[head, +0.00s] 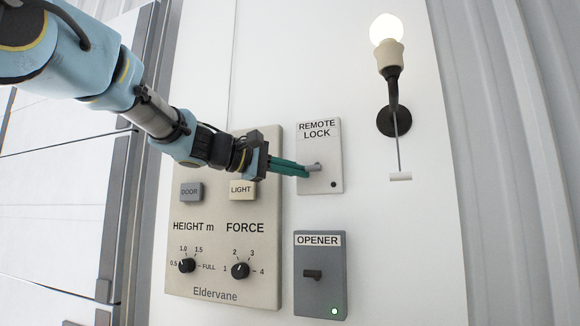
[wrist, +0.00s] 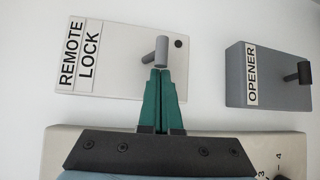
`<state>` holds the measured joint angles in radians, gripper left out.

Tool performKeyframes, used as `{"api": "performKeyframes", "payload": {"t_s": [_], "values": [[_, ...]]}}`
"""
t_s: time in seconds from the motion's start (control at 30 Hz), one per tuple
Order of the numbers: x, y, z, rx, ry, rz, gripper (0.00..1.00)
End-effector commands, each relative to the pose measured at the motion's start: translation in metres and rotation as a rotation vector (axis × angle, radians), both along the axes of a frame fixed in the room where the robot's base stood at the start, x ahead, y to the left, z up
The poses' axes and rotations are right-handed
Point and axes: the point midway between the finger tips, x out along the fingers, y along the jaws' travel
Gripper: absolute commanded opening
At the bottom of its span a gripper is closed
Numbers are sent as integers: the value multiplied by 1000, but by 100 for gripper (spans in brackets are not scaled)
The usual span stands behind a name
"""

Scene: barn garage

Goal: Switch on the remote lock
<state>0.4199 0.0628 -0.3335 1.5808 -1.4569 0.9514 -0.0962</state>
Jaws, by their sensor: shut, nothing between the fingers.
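The remote lock (head: 333,156) is a light grey wall box with a grey toggle lever (head: 313,167) and a small dark indicator at its lower right. It also shows in the wrist view (wrist: 115,77), with the lever (wrist: 161,51) just beyond my fingertips. My gripper (head: 306,172) is shut and empty. Its green fingertips (wrist: 158,71) are at the lever's end; I cannot tell whether they touch it. The fingers hide part of the lever's end in the head view.
The opener box (head: 339,273), with a black lever and lit green indicator, is below the remote lock. A beige control panel (head: 240,293) with buttons and dials is to the left. A lit lamp (head: 387,55) with a pull cord (head: 399,176) hangs at the right.

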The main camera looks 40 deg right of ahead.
Motion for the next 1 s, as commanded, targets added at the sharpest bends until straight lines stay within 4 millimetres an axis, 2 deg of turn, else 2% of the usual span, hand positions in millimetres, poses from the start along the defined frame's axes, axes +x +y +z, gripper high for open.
{"api": "performKeyframes", "payload": {"t_s": [1.0], "values": [[-1, 2, 7, 105, 69, 0, 0]]}}
